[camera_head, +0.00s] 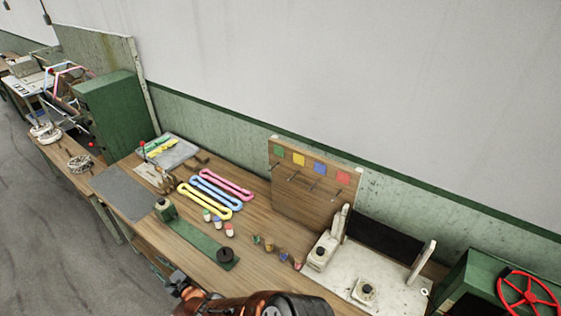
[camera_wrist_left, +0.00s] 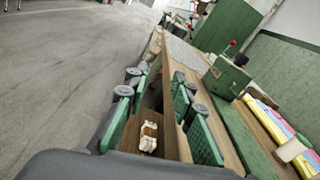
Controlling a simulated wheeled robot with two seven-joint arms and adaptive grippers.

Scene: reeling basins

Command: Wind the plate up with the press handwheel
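The red press handwheel (camera_head: 527,293) is at the lower right edge of the head view, in front of a green press housing (camera_head: 480,280). The picture edge cuts off part of both. I cannot make out the plate. My left gripper (camera_head: 168,274) is low at the front edge of the bench, far to the left of the handwheel. In the left wrist view the two green-padded fingers of my left gripper (camera_wrist_left: 160,90) stand apart with no object held between them. My right gripper is in neither view.
The wooden bench (camera_head: 250,210) carries blue, pink and yellow loops (camera_head: 215,190), small pots (camera_head: 218,222), a green strip fixture (camera_head: 200,242) and a pegboard (camera_head: 315,185). A white stand (camera_head: 380,290) lies left of the press. Open floor (camera_head: 50,230) is at the left.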

